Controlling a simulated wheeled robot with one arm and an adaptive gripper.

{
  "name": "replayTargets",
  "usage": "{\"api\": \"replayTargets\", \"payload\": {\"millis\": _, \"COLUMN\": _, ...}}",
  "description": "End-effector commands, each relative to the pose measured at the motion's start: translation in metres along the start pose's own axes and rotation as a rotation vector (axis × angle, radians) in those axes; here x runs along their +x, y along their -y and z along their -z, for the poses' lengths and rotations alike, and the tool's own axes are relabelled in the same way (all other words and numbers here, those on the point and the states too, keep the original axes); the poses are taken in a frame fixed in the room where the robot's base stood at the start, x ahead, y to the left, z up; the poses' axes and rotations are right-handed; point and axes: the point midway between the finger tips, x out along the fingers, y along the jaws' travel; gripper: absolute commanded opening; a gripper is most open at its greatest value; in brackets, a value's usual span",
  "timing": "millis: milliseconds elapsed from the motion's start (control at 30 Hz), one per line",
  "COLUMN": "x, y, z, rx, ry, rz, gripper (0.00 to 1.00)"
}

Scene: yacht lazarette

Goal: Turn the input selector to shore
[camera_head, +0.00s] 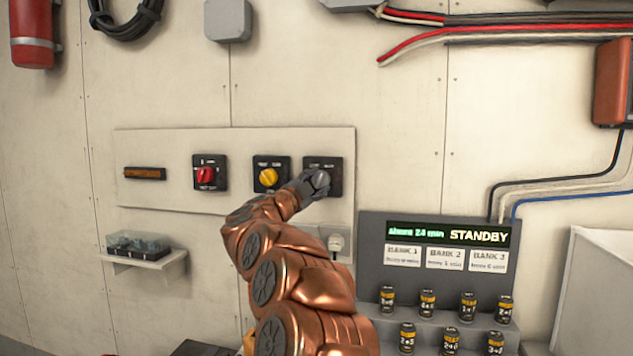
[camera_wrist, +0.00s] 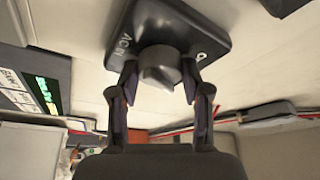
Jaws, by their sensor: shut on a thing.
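A pale wall panel (camera_head: 222,138) carries three dark square plates in a row. The left plate has a red knob (camera_head: 205,175), the middle one a yellow knob (camera_head: 268,177). The right plate (camera_head: 335,164) has a grey knob, which shows in the wrist view (camera_wrist: 158,62). My gripper (camera_head: 314,184) is at the right plate, shut on the grey knob. In the wrist view the two fingers (camera_wrist: 159,82) flank the knob, one on each side. My gripper partly hides the knob in the head view.
A display unit (camera_head: 370,260) reading STANDBY stands at lower right, with several small labelled cylinders (camera_head: 427,302) on its steps. A small shelf (camera_head: 160,262) holds a clear-lidded box at left.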

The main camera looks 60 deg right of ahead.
Motion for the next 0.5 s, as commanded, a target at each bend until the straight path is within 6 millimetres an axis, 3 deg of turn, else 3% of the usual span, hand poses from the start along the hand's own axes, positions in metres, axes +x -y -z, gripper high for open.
{"api": "replayTargets", "payload": {"millis": 500, "x": 0.0004, "y": -0.0002, "z": 0.0004, "rx": 0.084, "ry": -0.001, "rz": -0.036, "gripper": 0.13}}
